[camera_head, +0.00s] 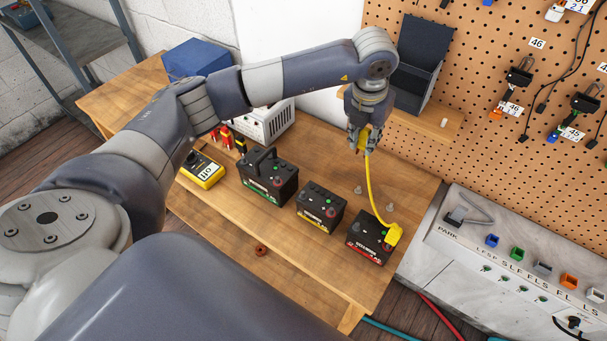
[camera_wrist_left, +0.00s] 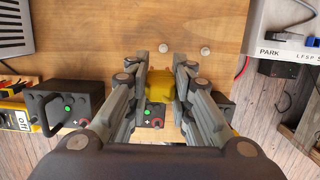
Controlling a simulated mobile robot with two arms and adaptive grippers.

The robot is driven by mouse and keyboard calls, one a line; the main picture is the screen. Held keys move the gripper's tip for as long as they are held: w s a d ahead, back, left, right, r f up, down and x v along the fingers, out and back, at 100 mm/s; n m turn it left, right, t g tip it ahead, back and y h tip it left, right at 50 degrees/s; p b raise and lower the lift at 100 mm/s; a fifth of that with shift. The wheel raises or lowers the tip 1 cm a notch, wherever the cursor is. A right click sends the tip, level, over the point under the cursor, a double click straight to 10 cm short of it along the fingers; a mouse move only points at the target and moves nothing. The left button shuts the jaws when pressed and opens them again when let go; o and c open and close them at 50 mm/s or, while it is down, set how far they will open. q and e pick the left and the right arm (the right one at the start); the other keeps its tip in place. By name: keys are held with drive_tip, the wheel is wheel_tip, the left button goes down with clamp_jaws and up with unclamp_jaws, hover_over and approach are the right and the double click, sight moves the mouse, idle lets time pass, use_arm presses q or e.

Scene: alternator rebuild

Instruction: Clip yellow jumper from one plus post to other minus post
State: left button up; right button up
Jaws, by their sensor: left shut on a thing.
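My left gripper (camera_head: 362,138) is shut on one yellow clip of the yellow jumper (camera_head: 374,190), held in the air above the bench. The clip (camera_wrist_left: 188,88) also shows between the fingers in the left wrist view. The jumper's cable hangs to its other clip (camera_head: 394,234), which sits on top of the right battery (camera_head: 365,242) at its right end; the exact post under it is hidden. The middle battery (camera_head: 321,208) and the left battery (camera_head: 266,180), which has a handle, stand beside it with bare tops. My right gripper is not in view.
A yellow meter (camera_head: 202,170) and a grey power supply (camera_head: 266,122) stand left and behind. Two small metal knobs stick up behind the batteries. A dark open bin (camera_head: 420,58) stands by the pegboard (camera_head: 545,160). The bench front is mostly clear.

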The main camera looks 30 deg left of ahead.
use_arm(q)
drive_tip(key=b, duration=0.3)
hover_over(303, 192)
wheel_tip(303, 192, down, 4)
drive_tip(key=b, duration=0.4)
drive_tip(key=shift+s+f+b, duration=0.1)
drive_tip(key=shift+f+b, duration=0.55)
drive_tip(key=shift+b, duration=0.15)
drive_tip(key=shift+f, duration=0.1)
drive_tip(key=shift+f+b, duration=1.15)
drive_tip(key=shift+b, duration=0.15)
drive_tip(key=o, duration=0.8)
